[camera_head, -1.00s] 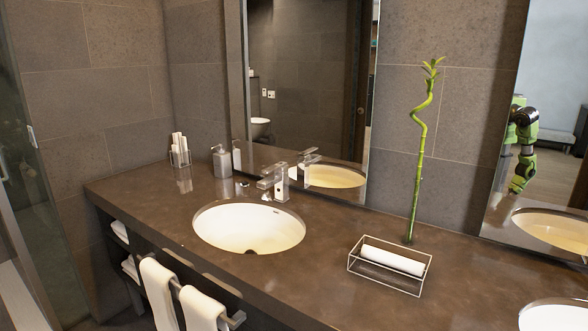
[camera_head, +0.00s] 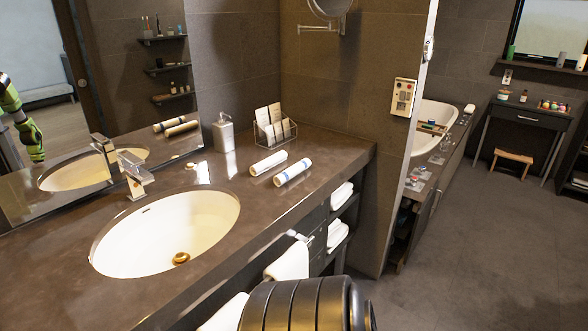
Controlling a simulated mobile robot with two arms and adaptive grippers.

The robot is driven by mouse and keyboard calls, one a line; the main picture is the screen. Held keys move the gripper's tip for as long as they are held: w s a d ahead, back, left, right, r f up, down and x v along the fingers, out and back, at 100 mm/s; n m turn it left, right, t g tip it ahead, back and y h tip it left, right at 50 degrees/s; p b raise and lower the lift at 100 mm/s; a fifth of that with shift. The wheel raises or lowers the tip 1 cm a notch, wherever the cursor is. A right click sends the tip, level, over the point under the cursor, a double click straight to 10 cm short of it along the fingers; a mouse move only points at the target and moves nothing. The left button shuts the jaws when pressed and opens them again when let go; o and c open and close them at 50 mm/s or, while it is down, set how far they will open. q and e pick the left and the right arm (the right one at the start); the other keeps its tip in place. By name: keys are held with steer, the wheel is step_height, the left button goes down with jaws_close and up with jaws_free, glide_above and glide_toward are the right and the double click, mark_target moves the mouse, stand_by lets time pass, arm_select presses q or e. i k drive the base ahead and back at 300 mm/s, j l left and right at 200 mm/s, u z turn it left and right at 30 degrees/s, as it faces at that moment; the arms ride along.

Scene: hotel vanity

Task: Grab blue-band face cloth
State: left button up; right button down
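The blue-band face cloth (camera_head: 293,173) is a white roll with blue at its ends, lying on the dark vanity counter (camera_head: 335,150) near its right end. A second white roll (camera_head: 268,163) lies just left of it, with a narrow gap between them. Neither of my grippers shows directly. A black ribbed part of my own body fills the bottom middle of the view. A green arm reflects in the mirror at the far left, but its gripper state is unclear.
A wire holder with white cards (camera_head: 272,130) and a soap dispenser (camera_head: 223,132) stand behind the rolls. A sink (camera_head: 165,232) and tap (camera_head: 133,175) lie to the left. Towels (camera_head: 288,262) hang at the counter front. Open floor (camera_head: 470,240) lies right.

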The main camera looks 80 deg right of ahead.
mark_target(287, 175)
steer(key=z, duration=2.65)
